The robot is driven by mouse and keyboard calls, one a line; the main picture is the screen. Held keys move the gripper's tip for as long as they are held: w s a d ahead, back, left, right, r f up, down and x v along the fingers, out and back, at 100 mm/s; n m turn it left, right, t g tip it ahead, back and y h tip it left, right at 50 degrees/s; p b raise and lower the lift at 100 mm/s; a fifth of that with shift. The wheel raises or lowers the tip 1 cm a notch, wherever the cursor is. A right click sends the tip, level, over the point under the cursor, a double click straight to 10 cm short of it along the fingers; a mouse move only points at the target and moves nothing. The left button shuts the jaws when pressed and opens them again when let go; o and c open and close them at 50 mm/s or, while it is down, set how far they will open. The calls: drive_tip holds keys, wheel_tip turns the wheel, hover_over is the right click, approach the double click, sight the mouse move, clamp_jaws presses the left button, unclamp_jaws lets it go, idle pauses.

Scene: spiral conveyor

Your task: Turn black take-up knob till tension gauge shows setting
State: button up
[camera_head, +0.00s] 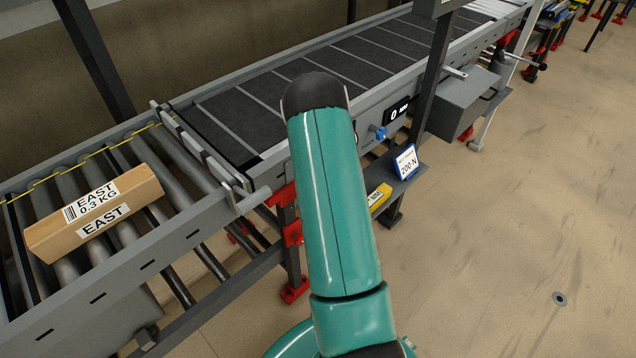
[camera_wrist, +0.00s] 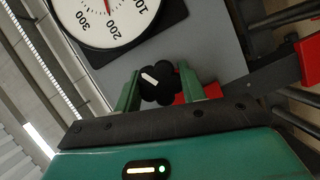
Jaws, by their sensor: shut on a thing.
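The black take-up knob (camera_wrist: 157,84) is lobed and carries a white mark. In the wrist view it sits between the two green fingers of my gripper (camera_wrist: 160,88), which are shut on it. The round white tension gauge (camera_wrist: 100,28) appears upside down above the knob, cut off by the top edge. The numbers 100, 200 and 300 show, with part of a red needle near its hub; the full reading is out of frame. In the head view my arm hides the knob, gauge and gripper. A small sign (camera_head: 407,163) reads 200 N.
A grey box (camera_head: 465,102) juts out beyond. A carton (camera_head: 95,213) marked EAST lies on rollers at left.

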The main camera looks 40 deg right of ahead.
idle(0.3)
drive_tip(key=o, duration=1)
drive_tip(key=shift+c, duration=0.2)
drive_tip(key=shift+s, duration=0.15)
